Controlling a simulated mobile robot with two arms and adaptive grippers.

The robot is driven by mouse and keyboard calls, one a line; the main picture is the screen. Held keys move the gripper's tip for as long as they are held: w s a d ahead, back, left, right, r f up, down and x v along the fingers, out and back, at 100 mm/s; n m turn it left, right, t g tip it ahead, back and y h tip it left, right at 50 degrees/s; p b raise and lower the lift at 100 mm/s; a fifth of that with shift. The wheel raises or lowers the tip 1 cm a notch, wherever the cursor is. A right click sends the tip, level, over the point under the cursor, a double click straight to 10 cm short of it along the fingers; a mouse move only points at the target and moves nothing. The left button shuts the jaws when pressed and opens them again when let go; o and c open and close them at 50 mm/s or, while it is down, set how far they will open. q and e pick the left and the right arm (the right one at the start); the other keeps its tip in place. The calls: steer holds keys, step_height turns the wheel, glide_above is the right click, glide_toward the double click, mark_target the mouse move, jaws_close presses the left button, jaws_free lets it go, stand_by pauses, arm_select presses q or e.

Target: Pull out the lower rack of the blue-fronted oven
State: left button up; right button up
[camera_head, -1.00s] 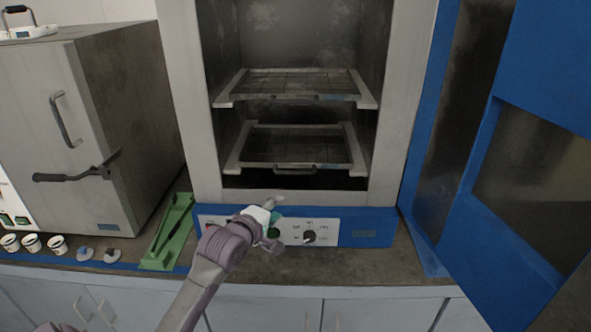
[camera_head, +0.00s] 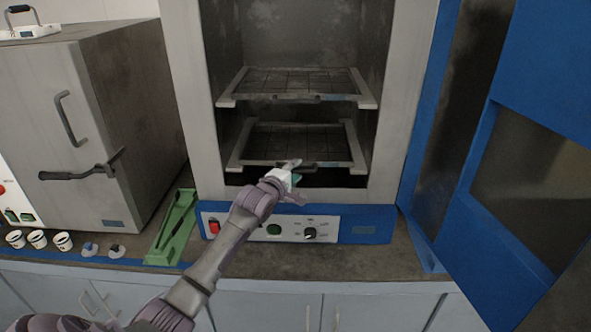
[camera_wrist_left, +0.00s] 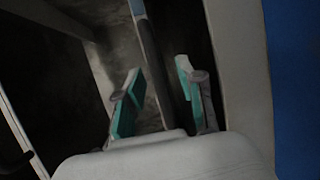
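The blue-fronted oven (camera_head: 192,110) stands open. Its lower rack (camera_head: 290,140) is a dark grid in a light frame, inside the chamber below the upper rack (camera_head: 295,82). My left gripper (camera_head: 297,178) is at the front edge of the lower rack and covers part of its handle. In the left wrist view the left gripper (camera_wrist_left: 160,90) is open, with green-padded fingers apart. A dark bar (camera_wrist_left: 150,50), apparently the rack handle, runs between the fingers; contact cannot be told. My right gripper is not in view.
The blue door (camera_head: 540,70) is swung open to the right. A control panel (camera_head: 350,229) lies under the chamber. A grey oven (camera_head: 75,110) stands at left, with a green tray (camera_head: 172,230) beside it. Several white cups (camera_head: 38,239) stand on the counter in front.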

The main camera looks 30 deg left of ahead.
arm_select(q)
steer(key=shift+w+a, duration=0.1)
steer(key=shift+w, duration=0.2)
jaws_close()
